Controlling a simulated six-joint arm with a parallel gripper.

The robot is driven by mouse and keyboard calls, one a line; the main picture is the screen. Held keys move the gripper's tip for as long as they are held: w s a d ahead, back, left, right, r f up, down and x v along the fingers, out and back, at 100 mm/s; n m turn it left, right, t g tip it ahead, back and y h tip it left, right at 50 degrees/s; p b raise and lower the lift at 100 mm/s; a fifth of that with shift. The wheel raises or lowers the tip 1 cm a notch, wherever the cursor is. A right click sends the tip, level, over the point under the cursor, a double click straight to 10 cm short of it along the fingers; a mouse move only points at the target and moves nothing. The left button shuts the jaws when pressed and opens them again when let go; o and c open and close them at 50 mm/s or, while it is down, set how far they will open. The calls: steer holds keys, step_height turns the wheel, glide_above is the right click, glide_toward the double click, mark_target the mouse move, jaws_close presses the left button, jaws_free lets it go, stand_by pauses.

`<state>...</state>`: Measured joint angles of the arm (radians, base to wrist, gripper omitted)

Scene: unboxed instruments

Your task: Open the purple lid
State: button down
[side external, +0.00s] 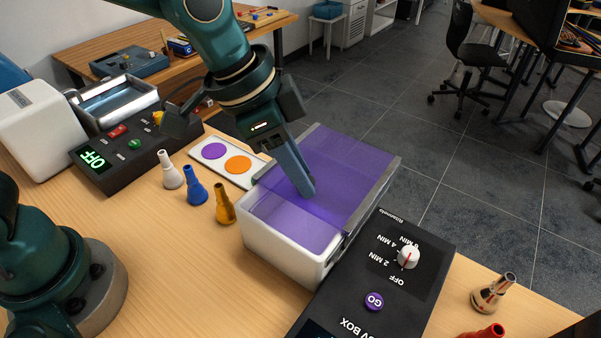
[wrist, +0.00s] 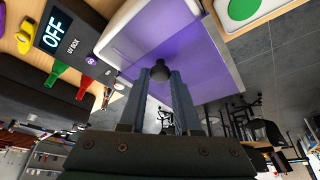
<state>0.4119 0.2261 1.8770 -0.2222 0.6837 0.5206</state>
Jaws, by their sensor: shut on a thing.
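The purple lid (side external: 342,165) is a flat translucent panel with a grey edge over the white box (side external: 285,248). Its darker sheet covers the far part, and a lighter strip shows at the near end; I cannot tell for certain whether that strip is uncovered. The lid also shows in the wrist view (wrist: 205,62). My gripper (side external: 307,192) reaches down onto the lid from above. In the wrist view my gripper (wrist: 160,78) is shut on a dark round knob (wrist: 159,68) on the lid. In the side view my fingers hide the knob.
The black UV box panel (side external: 350,300) with a white dial and purple GO button adjoins the box. A white card (side external: 222,162) with purple and orange discs lies behind. Several small coloured bottles (side external: 194,186) stand left. A black OFF panel (side external: 130,145) is farther left.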

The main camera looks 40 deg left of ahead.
glide_toward(341, 162)
steer(key=shift+x, duration=2.45)
steer(key=c, duration=0.6)
jaws_free()
steer(key=shift+v, duration=2.55)
